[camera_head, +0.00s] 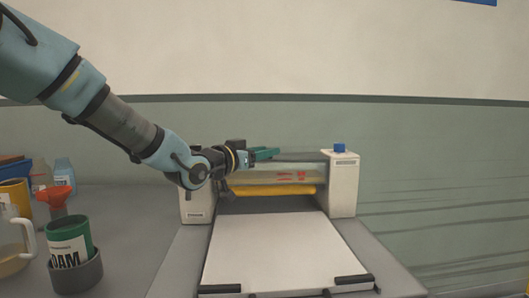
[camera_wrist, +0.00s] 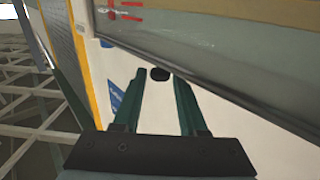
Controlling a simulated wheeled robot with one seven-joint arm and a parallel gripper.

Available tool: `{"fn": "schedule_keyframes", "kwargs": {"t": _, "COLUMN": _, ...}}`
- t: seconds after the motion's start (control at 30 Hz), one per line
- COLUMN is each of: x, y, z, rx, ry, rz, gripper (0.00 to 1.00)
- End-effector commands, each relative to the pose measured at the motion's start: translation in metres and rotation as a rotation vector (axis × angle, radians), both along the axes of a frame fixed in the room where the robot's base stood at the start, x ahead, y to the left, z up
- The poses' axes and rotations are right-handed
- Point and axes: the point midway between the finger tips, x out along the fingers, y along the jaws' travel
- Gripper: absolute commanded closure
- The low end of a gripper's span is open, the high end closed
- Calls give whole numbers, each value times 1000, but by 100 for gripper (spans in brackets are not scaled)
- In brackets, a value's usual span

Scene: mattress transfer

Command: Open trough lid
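The coating machine's trough has a clear, grey-edged lid (camera_head: 285,173) with red markings, spanning between two white end blocks. In the wrist view the lid (camera_wrist: 225,45) runs diagonally across the top right, with a dark lower edge. My gripper (camera_head: 267,153) is at the left part of the lid's top edge in the head view. In the wrist view its two green fingers (camera_wrist: 160,78) are apart, with a small black knob (camera_wrist: 160,74) showing between their tips. I cannot tell whether the fingers touch it. The lid looks shut.
A white mattress-like sheet (camera_head: 275,250) lies on the bed in front of the machine, with black clamps at its near corners. The right end block (camera_head: 342,185) carries a blue knob. A foam can (camera_head: 68,242), a jug (camera_head: 12,245) and bottles crowd the left.

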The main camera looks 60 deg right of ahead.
Motion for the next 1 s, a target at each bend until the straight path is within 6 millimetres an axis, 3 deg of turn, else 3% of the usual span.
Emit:
{"fn": "schedule_keyframes", "kwargs": {"t": 0.03, "x": 0, "y": 0, "z": 0, "rx": 0, "ry": 0, "rz": 0, "gripper": 65}}
{"fn": "schedule_keyframes", "kwargs": {"t": 0.33, "x": 0, "y": 0, "z": 0, "rx": 0, "ry": 0, "rz": 0, "gripper": 99}}
{"fn": "schedule_keyframes", "kwargs": {"t": 1.0, "x": 0, "y": 0, "z": 0, "rx": 0, "ry": 0, "rz": 0, "gripper": 100}}
